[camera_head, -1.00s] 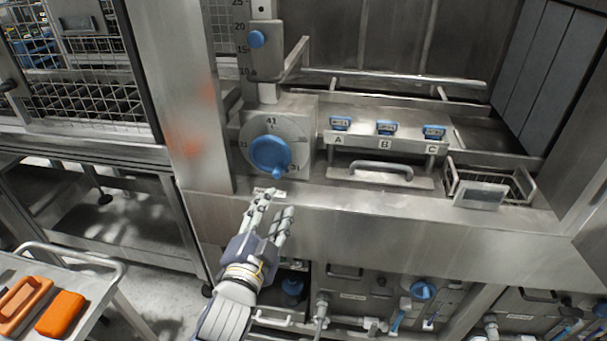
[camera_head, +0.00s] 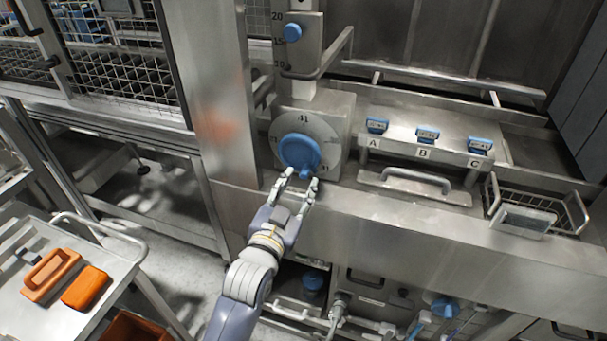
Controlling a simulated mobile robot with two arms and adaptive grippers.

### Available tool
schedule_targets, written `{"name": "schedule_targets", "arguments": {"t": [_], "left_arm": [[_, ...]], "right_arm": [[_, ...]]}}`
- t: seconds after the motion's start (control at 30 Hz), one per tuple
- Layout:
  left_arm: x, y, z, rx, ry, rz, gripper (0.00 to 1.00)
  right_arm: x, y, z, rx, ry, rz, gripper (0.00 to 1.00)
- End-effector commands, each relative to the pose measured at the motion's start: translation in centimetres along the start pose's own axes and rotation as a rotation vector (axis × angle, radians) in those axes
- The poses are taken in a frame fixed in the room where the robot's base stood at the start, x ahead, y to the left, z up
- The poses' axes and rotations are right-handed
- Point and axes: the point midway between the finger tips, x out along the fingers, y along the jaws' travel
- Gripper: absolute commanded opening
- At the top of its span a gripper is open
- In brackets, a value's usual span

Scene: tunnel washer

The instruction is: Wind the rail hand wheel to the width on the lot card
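The blue rail hand wheel (camera_head: 299,152) is mounted on a round grey dial (camera_head: 332,140) with 41 at its top. A small blue handle knob (camera_head: 306,173) sits at the wheel's lower edge. My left gripper (camera_head: 301,178) is just below the wheel with its two fingers apart, one on each side of the knob. I cannot tell whether they touch it. Above the dial is an upright scale (camera_head: 279,42) with a blue knob (camera_head: 292,33) beside it. I cannot make out a lot card. My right gripper is not in view.
A wire basket (camera_head: 540,201) is further right. A steel post (camera_head: 212,95) stands left of the wheel. A trolley (camera_head: 112,262) carries orange items.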

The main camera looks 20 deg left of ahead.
Motion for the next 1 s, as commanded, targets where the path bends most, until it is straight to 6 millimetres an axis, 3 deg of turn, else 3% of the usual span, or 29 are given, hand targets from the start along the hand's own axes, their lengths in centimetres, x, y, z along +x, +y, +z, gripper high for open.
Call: {"name": "schedule_targets", "arguments": {"t": [0.23, 0.63, 0.8, 1.0], "left_arm": [[3.0, 0.0, -0.1, 0.001, 0.002, 0.000, 0.38], [3.6, 0.0, 0.0, 0.001, 0.001, 0.000, 0.38], [3.6, 0.0, 0.0, 0.001, 0.000, 0.000, 0.02], [3.6, 0.0, -0.1, -0.002, 0.000, 0.001, 0.00]], "right_arm": [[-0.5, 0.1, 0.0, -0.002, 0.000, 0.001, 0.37], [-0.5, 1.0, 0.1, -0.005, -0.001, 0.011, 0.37], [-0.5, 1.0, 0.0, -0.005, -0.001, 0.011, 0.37], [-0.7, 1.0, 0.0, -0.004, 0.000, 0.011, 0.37]]}}
